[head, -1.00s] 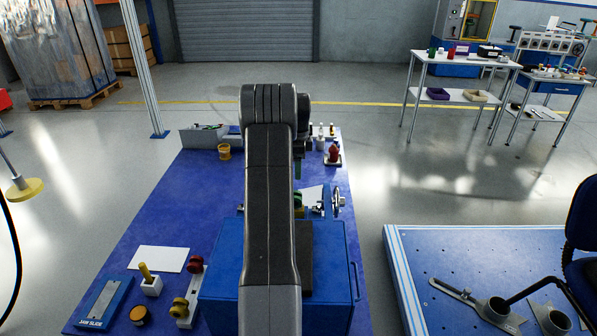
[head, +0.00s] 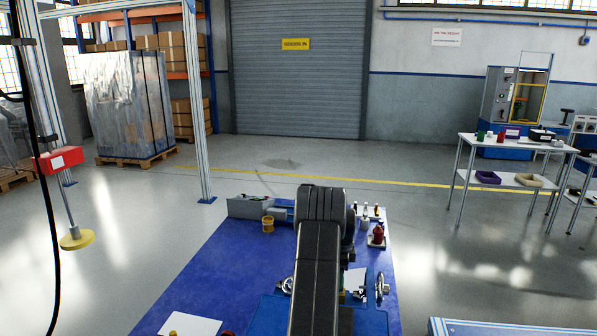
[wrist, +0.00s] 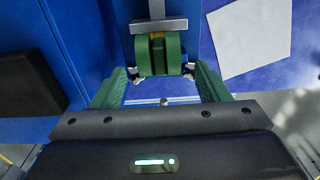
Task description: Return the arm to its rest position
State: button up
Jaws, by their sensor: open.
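My arm (head: 320,255) reaches forward over the blue bench mat (head: 215,270) in the head view, and it hides my gripper there. In the wrist view my gripper (wrist: 160,72) is open, with its two green fingers spread apart. A green block with a yellow middle (wrist: 158,55) and a grey metal bar show between and beyond the fingers. I see a gap on each side of the block, so it is not gripped.
A grey tray (head: 248,207), a yellow cup (head: 268,223) and a red item (head: 378,235) stand at the mat's far end. A handwheel (head: 382,287) is right of my arm. A white sheet (wrist: 250,37) lies nearby. A post (head: 198,110) stands behind left.

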notch_tip(320, 180, down, 3)
jog(key=shift+f, duration=0.1)
jog(key=shift+r, duration=0.45)
jog(key=shift+f, duration=0.15)
notch_tip(320, 180, up, 14)
notch_tip(320, 180, down, 14)
jog(key=shift+f, duration=0.15)
notch_tip(320, 180, up, 8)
jog(key=p, duration=0.5)
dwell(0.3)
